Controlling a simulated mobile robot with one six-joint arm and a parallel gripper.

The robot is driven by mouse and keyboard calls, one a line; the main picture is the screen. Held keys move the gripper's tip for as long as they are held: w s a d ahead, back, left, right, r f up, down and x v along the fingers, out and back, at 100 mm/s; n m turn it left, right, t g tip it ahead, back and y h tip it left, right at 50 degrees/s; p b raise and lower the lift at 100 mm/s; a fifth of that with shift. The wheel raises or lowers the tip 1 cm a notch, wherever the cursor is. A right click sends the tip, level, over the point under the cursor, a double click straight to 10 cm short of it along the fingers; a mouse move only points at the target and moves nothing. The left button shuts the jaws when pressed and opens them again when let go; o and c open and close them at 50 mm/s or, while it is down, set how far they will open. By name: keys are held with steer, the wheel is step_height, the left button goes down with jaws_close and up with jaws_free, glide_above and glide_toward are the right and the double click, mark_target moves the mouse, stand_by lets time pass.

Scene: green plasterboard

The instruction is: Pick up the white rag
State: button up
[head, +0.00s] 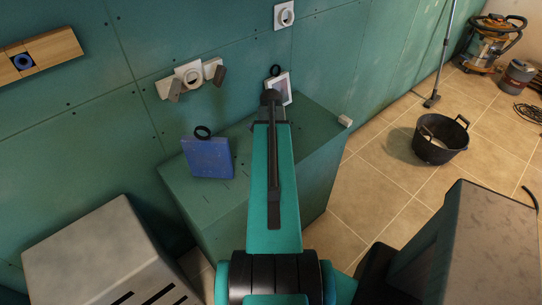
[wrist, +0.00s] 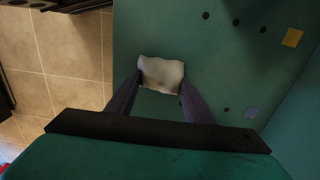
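The white rag (wrist: 160,73) shows in the wrist view as a small, crumpled, pale cloth on a green surface, close to its left edge. My gripper (wrist: 160,84) has its two dark fingers spread, one tip near each side of the rag. I cannot tell whether the tips touch it or stay above it. In the head view my arm hides the gripper's fingers. A small pale thing (head: 344,121) at the right corner of the green box top may be the rag, but it is too small to be sure.
The green box (head: 319,128) stands against the green wall, carrying a blue box (head: 208,158) and a pale framed thing (head: 283,87). A black bucket (head: 440,138) stands on the tiled floor at right. A grey box (head: 95,250) is at lower left.

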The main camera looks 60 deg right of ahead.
steer(key=shift+c, duration=1)
steer(key=shift+r, duration=0.1)
steer(key=shift+r+b, duration=1.5)
steer(key=shift+r, duration=3.45)
